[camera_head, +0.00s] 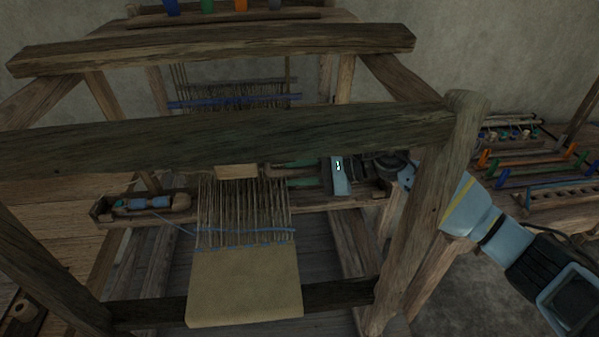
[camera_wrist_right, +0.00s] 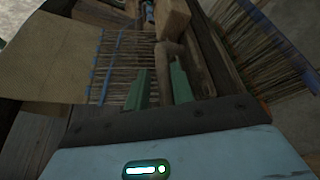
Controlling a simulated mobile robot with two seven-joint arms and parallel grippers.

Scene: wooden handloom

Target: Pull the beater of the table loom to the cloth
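The table loom's beige cloth (camera_head: 245,285) hangs at the front in the head view, with warp threads (camera_head: 238,212) above it. It also shows at the left in the wrist view (camera_wrist_right: 65,52). The beater's wooden bar (camera_wrist_right: 174,20) is seen end-on in the wrist view. My right gripper (camera_head: 278,175) reaches in from the right, behind the front top beam. Its green fingers (camera_wrist_right: 160,78) are apart, with a wooden handle between them. I cannot tell whether they press on it. The beam hides part of the beater. My left gripper is out of view.
The loom's thick top beam (camera_head: 220,138) and right post (camera_head: 450,165) frame my right arm closely. A shuttle with blue thread (camera_head: 148,203) lies in a tray at the left. A blue rod (camera_head: 235,101) crosses the rear warp. Another rack (camera_head: 540,168) stands at the right.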

